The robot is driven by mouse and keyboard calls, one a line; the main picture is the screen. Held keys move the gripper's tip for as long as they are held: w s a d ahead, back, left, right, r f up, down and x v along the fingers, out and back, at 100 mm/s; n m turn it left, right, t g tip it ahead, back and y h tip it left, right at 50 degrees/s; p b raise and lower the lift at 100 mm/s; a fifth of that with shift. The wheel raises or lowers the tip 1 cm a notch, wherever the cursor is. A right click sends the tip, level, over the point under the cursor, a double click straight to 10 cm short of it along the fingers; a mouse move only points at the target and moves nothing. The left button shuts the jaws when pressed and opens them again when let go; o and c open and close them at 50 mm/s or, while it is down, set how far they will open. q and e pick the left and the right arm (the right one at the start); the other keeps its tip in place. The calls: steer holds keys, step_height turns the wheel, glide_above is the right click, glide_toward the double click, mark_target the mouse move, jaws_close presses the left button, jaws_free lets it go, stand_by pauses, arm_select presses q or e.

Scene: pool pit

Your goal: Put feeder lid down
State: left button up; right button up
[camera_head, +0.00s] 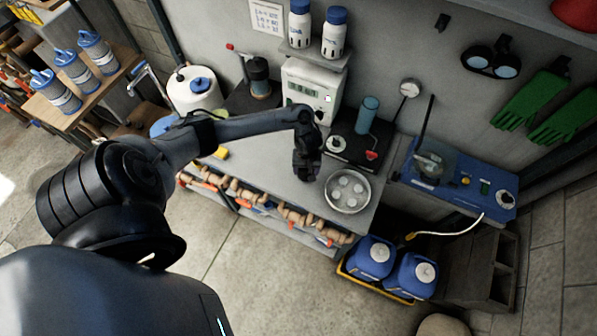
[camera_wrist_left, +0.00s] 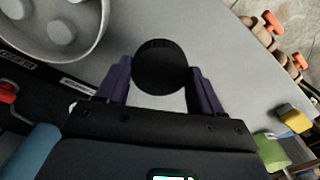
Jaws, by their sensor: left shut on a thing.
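My left gripper (camera_head: 307,172) is over the middle of the grey bench (camera_head: 262,165), just left of a round metal tray. In the left wrist view its two purple fingers (camera_wrist_left: 160,84) are shut on the round black feeder lid (camera_wrist_left: 160,66), one on each side. The lid's flat dark face is toward the wrist camera. In the head view the lid is hard to tell from the dark gripper. I cannot tell whether the lid touches the bench. My right gripper is in neither view.
The round tray (camera_head: 330,205) with several pale discs is close on the right. A black stand with a teal cylinder (camera_head: 367,115) and red valve (camera_head: 371,155) is behind it. A white display box (camera_head: 313,88) stands at the back. Bare bench lies left of the gripper.

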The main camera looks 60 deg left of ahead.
mark_target(299, 173)
arm_select(q)
steer(key=shift+s+a+f, duration=0.95)
steer(key=shift+a, duration=0.2)
steer(key=shift+f+b, duration=0.4)
steer(key=shift+f, duration=1.55)
steer(key=shift+f, duration=0.2)
steer(key=o, duration=1)
steer(key=shift+r, duration=0.15)
